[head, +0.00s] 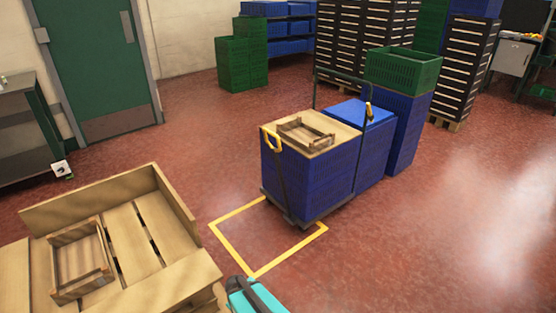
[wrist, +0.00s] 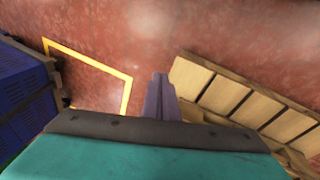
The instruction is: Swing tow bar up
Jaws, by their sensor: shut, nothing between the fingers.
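The tow bar (head: 281,178) is a dark bar with a yellow loop handle (head: 272,139) at its top. In the head view it stands steeply, slightly tilted, at the near end of a low cart (head: 296,221), in front of blue crates. My gripper (wrist: 159,78) is shut and empty in the wrist view, over the red floor between the yellow floor line and a wooden pallet box. It is apart from the tow bar. A teal part of my arm (head: 252,296) shows at the bottom of the head view. I cannot make out the tow bar in the wrist view.
Blue crates (head: 310,185) on the cart carry a wooden board and small wooden crate (head: 304,133). A yellow floor outline (head: 225,240) lies before the cart. A wooden pallet box (head: 190,273) stands left. Open red floor lies right.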

